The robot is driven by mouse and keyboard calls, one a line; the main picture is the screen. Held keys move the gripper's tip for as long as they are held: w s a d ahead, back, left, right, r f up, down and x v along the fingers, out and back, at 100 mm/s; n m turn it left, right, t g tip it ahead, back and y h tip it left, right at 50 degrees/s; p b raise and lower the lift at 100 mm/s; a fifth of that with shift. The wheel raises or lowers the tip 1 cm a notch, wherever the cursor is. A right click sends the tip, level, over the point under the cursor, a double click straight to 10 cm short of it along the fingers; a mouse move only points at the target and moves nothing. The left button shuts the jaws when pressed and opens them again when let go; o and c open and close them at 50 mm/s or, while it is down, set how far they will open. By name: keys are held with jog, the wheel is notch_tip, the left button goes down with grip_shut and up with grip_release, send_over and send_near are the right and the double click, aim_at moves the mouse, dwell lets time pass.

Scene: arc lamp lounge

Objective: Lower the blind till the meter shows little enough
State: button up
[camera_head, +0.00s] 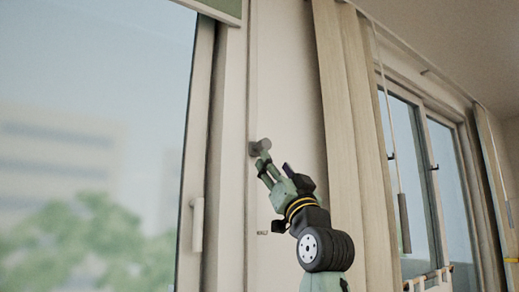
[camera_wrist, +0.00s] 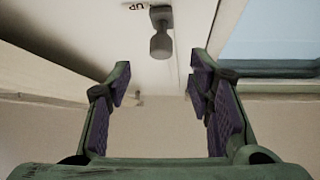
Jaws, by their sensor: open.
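A grey knob (camera_head: 259,147) sticks out from the pale wall panel between the large window and the curtain. It also shows in the wrist view (camera_wrist: 160,42), just beyond the fingertips, next to a small "UP" marking (camera_wrist: 137,6). My gripper (camera_head: 264,168) is just below the knob in the head view. Its jaws (camera_wrist: 159,76) are open, with nothing held between them. Whether a finger touches the knob, I cannot tell. A green-edged strip (camera_head: 222,8), perhaps the blind's lower end, shows at the top of the window. I see no meter in either view.
A small marking (camera_head: 262,233), perhaps "HALF", is lower on the panel. Beige curtains (camera_head: 350,130) hang close to the right of my arm. A cord with a grey weight (camera_head: 404,222) hangs before the farther windows. The window handle (camera_head: 197,224) juts out at the left.

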aim_at(266, 146)
jog(key=p+x, duration=0.2)
jog(key=x, duration=0.2)
jog(key=p+x, duration=0.2)
jog(key=x, duration=0.2)
jog(key=shift+r+p, duration=0.35)
jog(key=shift+r, duration=0.2)
jog(key=shift+w+a+r+p, duration=0.25)
jog(key=shift+w+r+p, duration=0.1)
jog(key=shift+w, duration=0.2)
grip_shut()
